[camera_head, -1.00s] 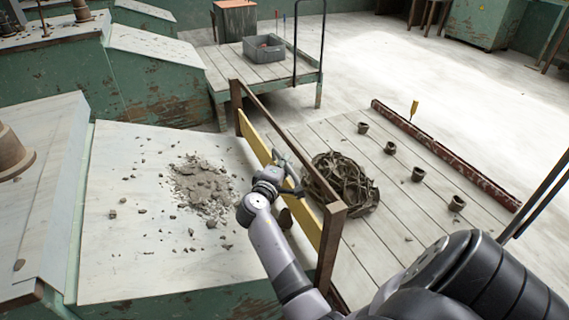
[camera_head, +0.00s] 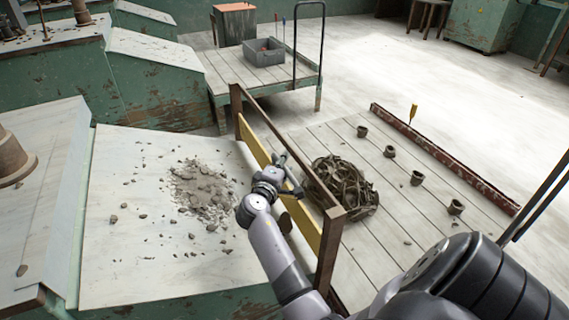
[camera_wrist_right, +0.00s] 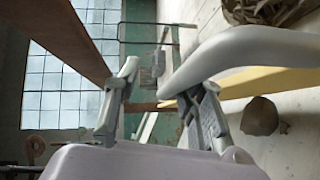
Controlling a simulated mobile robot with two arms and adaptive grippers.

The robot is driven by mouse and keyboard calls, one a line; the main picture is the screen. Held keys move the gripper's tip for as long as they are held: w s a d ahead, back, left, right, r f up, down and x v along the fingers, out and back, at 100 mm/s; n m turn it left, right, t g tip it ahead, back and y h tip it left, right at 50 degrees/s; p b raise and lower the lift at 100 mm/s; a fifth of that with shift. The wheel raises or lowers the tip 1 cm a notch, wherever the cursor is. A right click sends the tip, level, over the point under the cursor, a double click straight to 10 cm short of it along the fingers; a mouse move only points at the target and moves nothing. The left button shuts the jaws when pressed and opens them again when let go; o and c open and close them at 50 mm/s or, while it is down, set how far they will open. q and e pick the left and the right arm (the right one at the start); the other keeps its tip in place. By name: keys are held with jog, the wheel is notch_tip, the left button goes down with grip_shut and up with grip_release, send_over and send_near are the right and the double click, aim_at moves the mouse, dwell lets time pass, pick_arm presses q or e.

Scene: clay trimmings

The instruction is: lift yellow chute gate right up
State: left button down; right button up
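The yellow chute gate (camera_head: 253,143) is a long board set between the brown posts of a frame along the chute's right edge. A gap shows between its top edge and the frame's top rail (camera_head: 285,147). My right gripper (camera_head: 284,173) is at the middle of the gate and hides part of it. In the right wrist view the gripper's two fingers (camera_wrist_right: 162,103) stand apart. A pale curved bar (camera_wrist_right: 245,52) crosses in front of the right finger, and the yellow gate (camera_wrist_right: 265,82) shows behind it. I cannot tell whether a finger touches the gate. My left gripper is out of view.
Grey clay trimmings (camera_head: 203,190) lie on the pale chute top (camera_head: 120,255) left of the gate. A tangled dark heap (camera_head: 342,186) and several small pots (camera_head: 417,178) are on the plank deck to the right. A cart with a grey bin (camera_head: 264,51) stands beyond.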

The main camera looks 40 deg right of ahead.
jog(key=v, duration=0.7)
jog(key=shift+a, duration=0.25)
jog(key=shift+s, duration=0.15)
